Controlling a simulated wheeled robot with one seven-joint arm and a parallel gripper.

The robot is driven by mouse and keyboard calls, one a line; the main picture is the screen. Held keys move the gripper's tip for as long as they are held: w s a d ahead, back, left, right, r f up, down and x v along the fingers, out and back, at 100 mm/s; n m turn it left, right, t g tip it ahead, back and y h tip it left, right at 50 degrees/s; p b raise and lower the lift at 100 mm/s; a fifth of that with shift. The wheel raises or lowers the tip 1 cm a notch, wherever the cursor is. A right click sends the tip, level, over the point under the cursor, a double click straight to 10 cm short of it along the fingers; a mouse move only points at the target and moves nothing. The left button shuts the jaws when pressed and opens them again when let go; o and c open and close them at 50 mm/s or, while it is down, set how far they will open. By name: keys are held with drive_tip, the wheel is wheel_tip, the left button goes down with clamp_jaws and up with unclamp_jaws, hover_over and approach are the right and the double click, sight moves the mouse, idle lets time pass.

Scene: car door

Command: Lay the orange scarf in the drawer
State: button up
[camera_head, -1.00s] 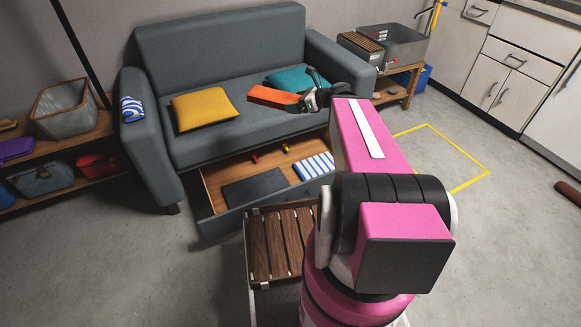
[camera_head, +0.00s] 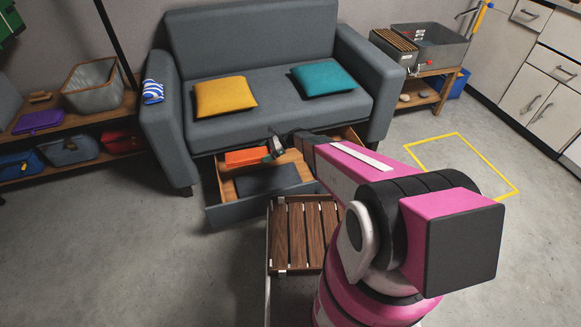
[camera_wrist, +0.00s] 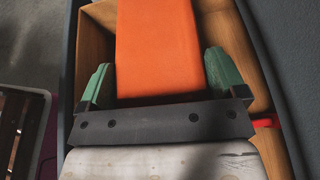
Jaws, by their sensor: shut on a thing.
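The orange scarf (camera_head: 247,157) is a folded flat block. My gripper (camera_head: 272,149) is shut on one end of it, and the scarf sticks out to the left over the open drawer (camera_head: 212,187) under the sofa. In the wrist view the scarf (camera_wrist: 158,45) lies between my green fingertips (camera_wrist: 160,82), with the drawer's wooden walls (camera_wrist: 96,15) around it. I cannot tell whether the scarf touches the drawer floor. My arm hides the right part of the drawer.
A dark folded cloth (camera_head: 268,179) lies in the drawer's front part. A red item (camera_wrist: 264,123) shows beside my gripper in the wrist view. The grey sofa (camera_head: 270,110) stands just behind, and a slatted wooden stool (camera_head: 297,235) stands in front of the drawer.

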drive_tip(key=shift+n+g, duration=0.3)
drive_tip(key=a+f, duration=0.2)
drive_tip(key=f, duration=0.1)
drive_tip(key=shift+s+a+f, duration=0.2)
drive_tip(key=shift+f, duration=0.1)
hover_over(284, 176)
wheel_tip(284, 176, down, 8)
drive_tip(key=shift+r, duration=0.25)
drive_tip(key=shift+f, duration=2)
drive_tip(key=shift+f, duration=0.1)
drive_tip(key=o, duration=0.7)
